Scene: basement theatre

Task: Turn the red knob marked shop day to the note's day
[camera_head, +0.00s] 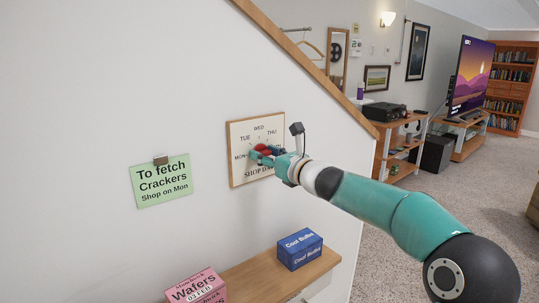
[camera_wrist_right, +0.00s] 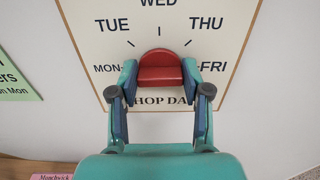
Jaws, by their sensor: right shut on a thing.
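The red knob (camera_wrist_right: 160,70) sits in the middle of a framed white dial board (camera_head: 240,138) on the wall, marked SHOP DAY. Its scale reads MON at the left, then TUE, WED, THU and FRI at the right. My right gripper (camera_wrist_right: 160,84) is shut on the knob, one finger on its left side and one on its right. In the head view my gripper partly covers the knob (camera_head: 264,147). I cannot tell which day the knob points to. The green note (camera_head: 162,183) at the left reads "To fetch Crackers, Shop on Mon". My left gripper is out of view.
A wooden shelf (camera_head: 262,273) below the board holds a blue Cool Bulbs box (camera_head: 300,249) and a pink Wafers box (camera_head: 196,289). A brown clip (camera_head: 160,160) holds the note. The wall ends at a sloping wooden trim (camera_head: 310,66); the furnished room lies beyond.

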